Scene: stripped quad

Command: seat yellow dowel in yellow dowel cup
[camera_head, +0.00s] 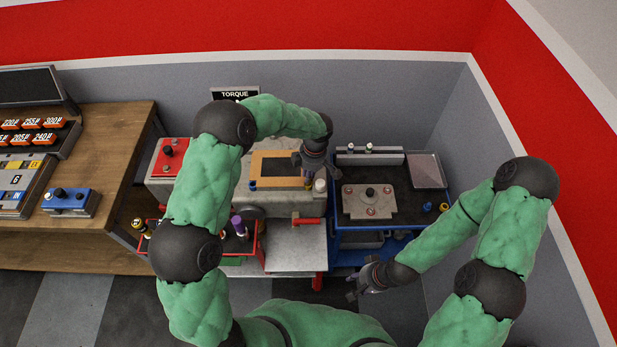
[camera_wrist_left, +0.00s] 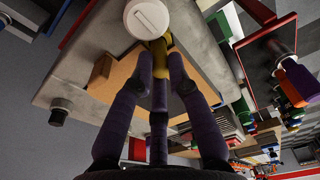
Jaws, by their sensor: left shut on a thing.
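My left gripper (camera_head: 308,176) is shut on the yellow dowel (camera_wrist_left: 160,52) above the front right of the grey bench block (camera_head: 275,203). The dowel shows between the dark fingers (camera_wrist_left: 158,75) in the left wrist view; in the head view only a little yellow shows under the gripper. A white round piece (camera_head: 320,185) is close beside the dowel; in the wrist view its disc (camera_wrist_left: 147,18) overlaps the dowel's end. I cannot make out the yellow dowel cup for certain. My right gripper (camera_head: 368,278) hangs low in front of the blue cart, and its finger opening is unclear.
The blue cart (camera_head: 345,240) to the right carries a metal plate, a blue piece (camera_head: 427,206) and a small yellow piece (camera_head: 444,207). A red-edged rack (camera_head: 262,245) with several handles is partly hidden by my left arm.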

